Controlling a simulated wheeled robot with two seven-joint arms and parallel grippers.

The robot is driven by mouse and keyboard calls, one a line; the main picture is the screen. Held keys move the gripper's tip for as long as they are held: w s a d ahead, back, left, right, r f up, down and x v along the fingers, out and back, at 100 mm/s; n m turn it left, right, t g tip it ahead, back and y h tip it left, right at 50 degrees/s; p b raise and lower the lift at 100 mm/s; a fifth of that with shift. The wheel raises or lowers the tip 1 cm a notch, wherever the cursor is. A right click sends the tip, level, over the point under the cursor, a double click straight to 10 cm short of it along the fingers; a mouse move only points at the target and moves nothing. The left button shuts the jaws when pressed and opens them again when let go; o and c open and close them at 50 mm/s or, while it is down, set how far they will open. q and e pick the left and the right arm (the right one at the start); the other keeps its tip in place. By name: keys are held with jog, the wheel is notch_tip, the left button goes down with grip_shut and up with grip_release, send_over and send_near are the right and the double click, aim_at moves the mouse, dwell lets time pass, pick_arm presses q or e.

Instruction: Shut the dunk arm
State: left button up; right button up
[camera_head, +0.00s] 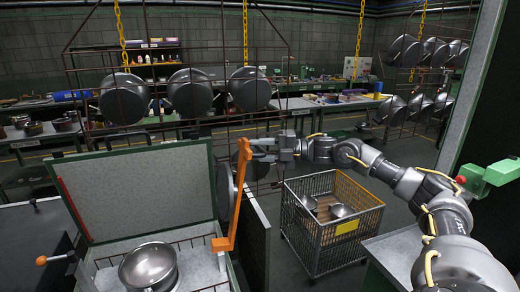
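The dunk arm appears to be the orange bar (238,195) standing nearly upright at the right side of an open tank (222,262). Its foot bends left at the tank's rim. My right gripper (254,150) comes in from the right and is at the bar's upper part. The fingertips are small and overlap the bar in the picture, so I cannot tell whether they grip it. A metal pot (148,264) sits in the tank's rack. The tank's grey lid (140,190) stands raised behind it. My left gripper is not in view.
A wire cart (330,222) with pots stands right of the tank. Dark round pans (190,92) hang on racks from yellow chains behind. A lever with an orange knob (41,260) sticks out at the tank's left. A green-edged panel stands at far right.

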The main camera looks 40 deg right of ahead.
grip_shut()
jog(key=shift+a, duration=0.1)
